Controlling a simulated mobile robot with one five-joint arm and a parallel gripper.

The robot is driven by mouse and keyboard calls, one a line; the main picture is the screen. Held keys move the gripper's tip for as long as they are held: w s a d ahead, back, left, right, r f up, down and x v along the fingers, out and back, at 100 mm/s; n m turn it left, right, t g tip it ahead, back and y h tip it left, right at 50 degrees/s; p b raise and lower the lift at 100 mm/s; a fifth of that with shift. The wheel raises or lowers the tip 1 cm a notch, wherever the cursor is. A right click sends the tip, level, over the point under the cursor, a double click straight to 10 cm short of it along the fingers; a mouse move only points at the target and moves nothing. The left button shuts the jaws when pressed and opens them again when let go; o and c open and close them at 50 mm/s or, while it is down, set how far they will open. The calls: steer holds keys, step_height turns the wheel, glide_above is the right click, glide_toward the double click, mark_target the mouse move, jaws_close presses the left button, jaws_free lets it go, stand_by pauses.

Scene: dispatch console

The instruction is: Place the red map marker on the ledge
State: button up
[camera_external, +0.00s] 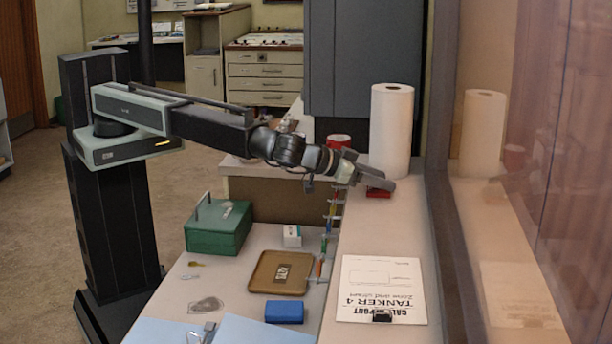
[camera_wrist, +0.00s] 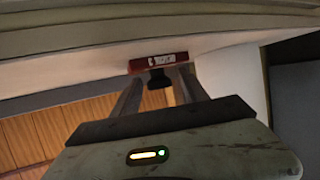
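The red map marker (camera_external: 378,193) rests on the pale ledge (camera_external: 372,232), just in front of the white paper roll. In the wrist view the marker's red body (camera_wrist: 160,63) with white lettering lies against the pale surface, and its black knob (camera_wrist: 158,79) points toward me. My gripper (camera_external: 372,178) is low over the ledge at the marker. In the wrist view the fingers of my gripper (camera_wrist: 160,75) stand apart on either side of the knob, with a gap visible on each side. The external view partly hides the marker behind a finger.
The paper roll (camera_external: 391,135) stands close behind my gripper, with a red round container (camera_external: 339,141) to its left. A printed sheet (camera_external: 380,275) lies on the ledge's near part. A glass partition (camera_external: 530,150) borders the right. A brown tray (camera_external: 262,285) lies on the lower desk.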

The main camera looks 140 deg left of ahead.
steer(key=shift+r, duration=0.15)
steer(key=p+v, duration=0.5)
steer(key=v, duration=0.7)
steer(key=shift+s, duration=0.1)
steer(key=s+d+f+m+g+h, duration=0.1)
steer(key=s+d+f+m+h, duration=0.3)
steer(key=s+d, duration=0.5)
steer(key=s+d+f+m+g+h, duration=0.2)
steer(key=s+d+f+m+h, duration=0.2)
steer(key=s+d, duration=0.6)
steer(key=s+d+f+m+g+h, duration=0.2)
steer(key=s+d+f+m+h, duration=0.2)
steer(key=s+d, duration=0.5)
step_height(320, 180, down, 3)
steer(key=shift+s+d+r+m+h, duration=0.2)
steer(key=shift+s+m+h, duration=0.1)
steer(key=shift+s+m, duration=0.6)
